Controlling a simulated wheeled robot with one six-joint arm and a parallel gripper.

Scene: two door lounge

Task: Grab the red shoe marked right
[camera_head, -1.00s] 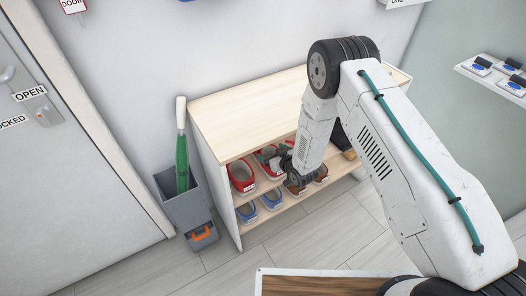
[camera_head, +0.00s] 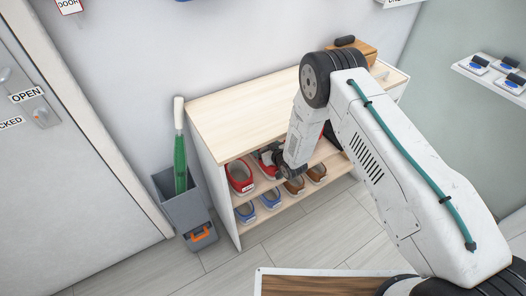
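Two red shoes stand side by side on the upper level of the wooden shelf unit (camera_head: 222,150). The left red shoe (camera_head: 240,178) is in plain view, with a small white label at its front. The right red shoe (camera_head: 268,170) is partly hidden by my gripper (camera_head: 272,160). My gripper reaches into the upper level from the right, at or touching the right red shoe. The fingers are small and dark against the shoe, so I cannot tell whether they are open or shut on it. The label text is too small to read.
Blue shoes (camera_head: 270,199) and brown shoes (camera_head: 317,174) stand on the lower level. A wooden box (camera_head: 359,54) sits on the unit's top at the back right. A grey bin (camera_head: 184,206) with a green umbrella (camera_head: 181,160) stands left of the unit, near a door (camera_head: 60,190).

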